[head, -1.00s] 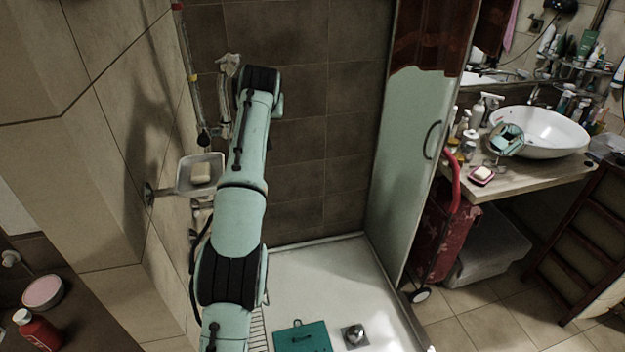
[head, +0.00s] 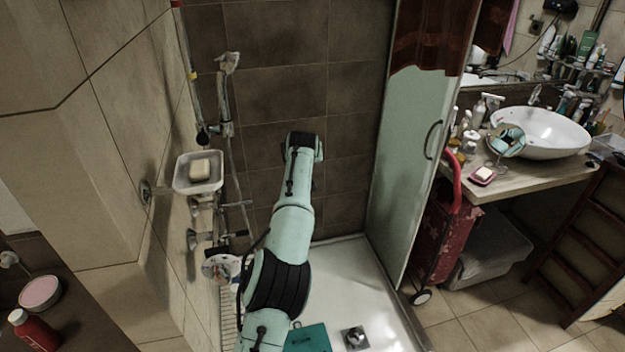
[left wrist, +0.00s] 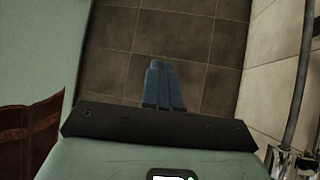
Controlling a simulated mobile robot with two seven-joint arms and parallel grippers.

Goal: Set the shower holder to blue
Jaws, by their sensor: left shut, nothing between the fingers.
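The shower rail (head: 196,95) stands on the left tiled wall in the head view, with a yellow band (head: 193,76) and a red one (head: 177,4) near its top. I cannot make out a blue band. The shower holder (head: 222,130) is on the rail below the yellow band, and the hand shower (head: 229,62) points up above it. My left gripper's blue fingers (left wrist: 163,82) are shut and empty in the left wrist view. In the head view my arm hides them; its end is right of and below the holder, apart from it. My right gripper is not in view.
A soap dish (head: 198,184) juts from the left wall, with chrome taps (head: 205,240) below. A hose (left wrist: 300,85) hangs at the right of the wrist view. A glass door (head: 415,150) bounds the right side. The shower tray (head: 345,285) holds a teal mat (head: 307,340).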

